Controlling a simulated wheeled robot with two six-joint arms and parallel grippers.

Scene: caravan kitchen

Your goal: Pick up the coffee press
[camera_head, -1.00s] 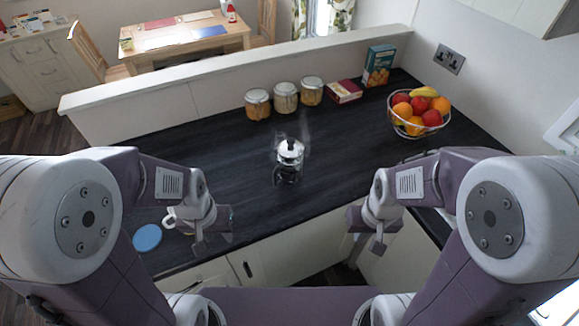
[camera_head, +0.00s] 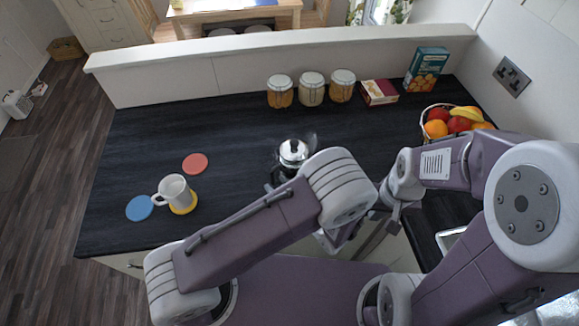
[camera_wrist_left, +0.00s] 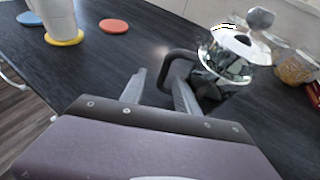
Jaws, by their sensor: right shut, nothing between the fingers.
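The coffee press (camera_head: 292,152) stands upright on the dark counter, with a shiny lid and knob. My left forearm hides its lower part in the head view. In the left wrist view the glass and metal press (camera_wrist_left: 232,55) is at the upper right, its black handle (camera_wrist_left: 178,56) facing my gripper. My left gripper (camera_wrist_left: 158,92) is open, its fingers pointing at the handle and close to it. I cannot tell whether they touch it. My right gripper (camera_head: 390,214) is shut and empty, near the counter's front edge, right of the press.
A white mug (camera_head: 175,189) stands at the yellow coaster (camera_head: 184,208), near blue (camera_head: 140,208) and red (camera_head: 195,163) coasters. Several jars (camera_head: 311,90), a small red box (camera_head: 379,92), a blue carton (camera_head: 426,70) and a fruit bowl (camera_head: 424,136) line the back and right.

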